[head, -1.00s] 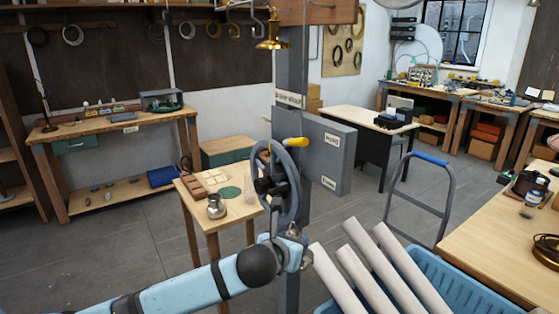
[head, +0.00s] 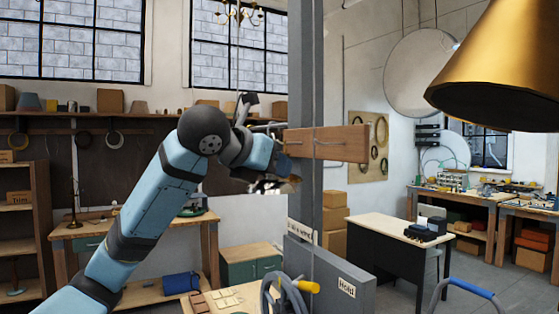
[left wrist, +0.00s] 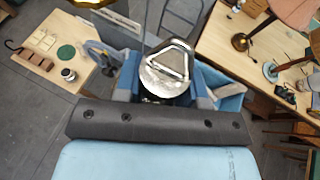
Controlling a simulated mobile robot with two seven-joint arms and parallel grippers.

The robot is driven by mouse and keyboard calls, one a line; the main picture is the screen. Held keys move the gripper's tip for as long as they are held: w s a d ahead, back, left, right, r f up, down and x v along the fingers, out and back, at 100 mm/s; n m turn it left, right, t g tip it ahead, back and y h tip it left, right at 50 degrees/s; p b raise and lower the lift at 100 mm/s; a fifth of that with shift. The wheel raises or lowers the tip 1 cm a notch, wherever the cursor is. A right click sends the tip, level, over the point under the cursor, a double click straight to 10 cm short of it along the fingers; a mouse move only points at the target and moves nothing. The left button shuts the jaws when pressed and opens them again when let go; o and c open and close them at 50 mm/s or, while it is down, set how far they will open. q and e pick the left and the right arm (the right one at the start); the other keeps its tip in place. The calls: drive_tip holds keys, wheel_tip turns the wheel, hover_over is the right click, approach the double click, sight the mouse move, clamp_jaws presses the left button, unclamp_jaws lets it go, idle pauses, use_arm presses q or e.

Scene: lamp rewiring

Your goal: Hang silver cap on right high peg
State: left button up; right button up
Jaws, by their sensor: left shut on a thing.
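The silver cap (left wrist: 165,86), a round metal piece with a triangular wire loop, shows between the fingers of my left gripper (left wrist: 165,74) in the left wrist view. The gripper is shut on it. In the head view my left gripper (head: 268,184) is raised beside the grey post, just left of and below the wooden crossbar (head: 340,143). The cap is hard to make out there. Thin metal pegs or wires show at the crossbar's left end, partly behind my wrist; I cannot tell which is the right high peg. My right gripper is out of view.
The grey post (head: 332,80) stands upright with a grey panel (head: 335,282) lower down. A large brass cone (head: 500,65) hangs close at the upper right. A small table with a metal jar (left wrist: 68,74) stands below.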

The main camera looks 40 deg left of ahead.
use_arm(q)
drive_tip(key=shift+s+r, duration=0.15)
drive_tip(key=shift+r, duration=0.25)
drive_tip(key=shift+w+d, duration=0.2)
drive_tip(key=shift+w, duration=0.2)
drive_tip(key=shift+w+d+f, duration=0.1)
drive_tip(key=shift+w+d, duration=0.25)
drive_tip(key=shift+w, duration=0.5)
drive_tip(key=shift+w+d+f, duration=0.1)
drive_tip(key=shift+w+d, duration=0.2)
drive_tip(key=shift+w, duration=0.5)
drive_tip(key=w+d, duration=0.2)
drive_tip(key=w, duration=0.4)
drive_tip(key=shift+w+d, duration=0.25)
drive_tip(key=shift+d, duration=0.1)
drive_tip(key=shift+f, duration=0.25)
drive_tip(key=shift+w+f, duration=0.1)
drive_tip(key=shift+f, duration=0.4)
